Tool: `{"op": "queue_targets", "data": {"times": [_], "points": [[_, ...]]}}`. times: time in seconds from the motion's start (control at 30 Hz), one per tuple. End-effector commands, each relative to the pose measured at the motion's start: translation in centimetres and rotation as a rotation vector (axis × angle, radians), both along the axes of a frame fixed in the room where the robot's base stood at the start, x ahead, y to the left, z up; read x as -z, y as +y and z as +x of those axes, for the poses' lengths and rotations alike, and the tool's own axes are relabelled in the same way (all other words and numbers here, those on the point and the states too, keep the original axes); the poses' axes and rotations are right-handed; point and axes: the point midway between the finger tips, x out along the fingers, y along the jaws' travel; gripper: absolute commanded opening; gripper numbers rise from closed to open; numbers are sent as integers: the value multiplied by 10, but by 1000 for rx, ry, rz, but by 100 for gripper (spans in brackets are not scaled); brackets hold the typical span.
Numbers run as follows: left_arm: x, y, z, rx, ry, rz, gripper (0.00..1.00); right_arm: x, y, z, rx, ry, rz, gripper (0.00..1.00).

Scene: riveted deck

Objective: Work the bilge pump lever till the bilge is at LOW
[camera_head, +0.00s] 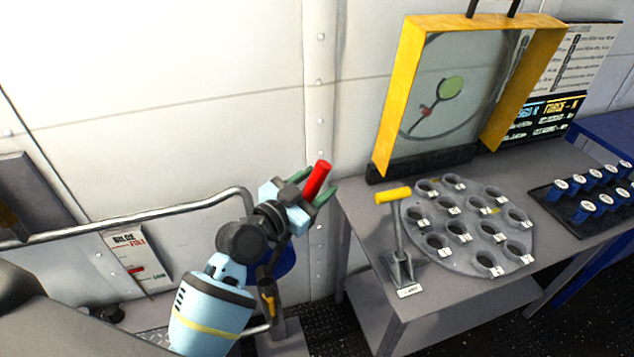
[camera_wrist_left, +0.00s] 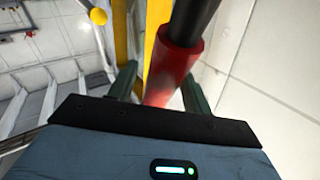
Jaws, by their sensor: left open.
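The bilge pump lever's red grip (camera_head: 318,178) stands up at my left gripper (camera_head: 312,194), beside the wall seam. My left gripper is open, with its green fingers on either side of the red grip. In the left wrist view the red grip (camera_wrist_left: 172,72) lies between the open fingers (camera_wrist_left: 158,88), and a dark rod runs on from it. Most of the lever's lower part is hidden behind my gripper and arm. The bilge gauge (camera_head: 140,258) on the wall reads FULL at the top and LOW at the bottom. Its red marker (camera_head: 136,270) sits below the middle, above the green LOW line.
A grey rail (camera_head: 150,213) runs along the wall behind my arm.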

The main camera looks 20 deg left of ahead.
Motion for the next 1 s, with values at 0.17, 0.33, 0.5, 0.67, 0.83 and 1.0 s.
{"op": "queue_targets", "data": {"times": [0.17,0.33,0.5,0.67,0.83,1.0], "points": [[0,-4,7,0,0,0,49,0,0,0,1,0,-1,0],[1,-4,8,0,1,0,49,0,1,0,4,1,2,0],[1,-3,8,0,1,0,36,0,1,0,7,1,4,0],[0,-3,8,0,1,0,15,0,2,0,8,1,5,0],[0,-3,8,0,0,1,0,0,2,0,8,1,5,0],[1,-3,8,-1,0,0,0,1,2,-1,8,3,5,0]]}}
